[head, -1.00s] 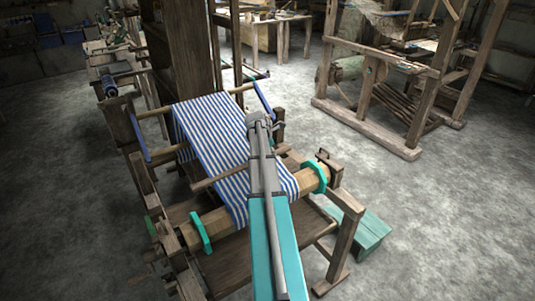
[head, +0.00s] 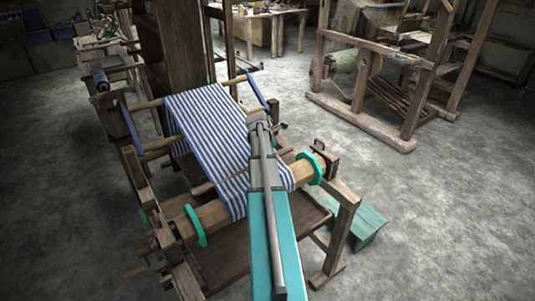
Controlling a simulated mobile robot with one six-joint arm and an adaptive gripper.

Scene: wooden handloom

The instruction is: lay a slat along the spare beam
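A wooden beam (head: 211,217) with teal end discs lies across the front of the loom, with blue-and-white striped cloth (head: 213,128) running down to it. I cannot tell whether this is the spare beam. A thin wooden stick (head: 203,187) lies across the cloth just behind the beam; I cannot tell whether it is a slat. My gripper (head: 265,121) is at the far end of my arm, in line with the right edge of the cloth in the picture. Its fingers are too small and partly hidden, and nothing clearly shows held in it.
The loom's side posts (head: 342,236) rise around the beam. A teal bench (head: 367,228) stands at the right of the loom. A second wooden frame (head: 362,127) stands at the back right. A dark roller (head: 101,80) sits at the left. Floor at the right is open.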

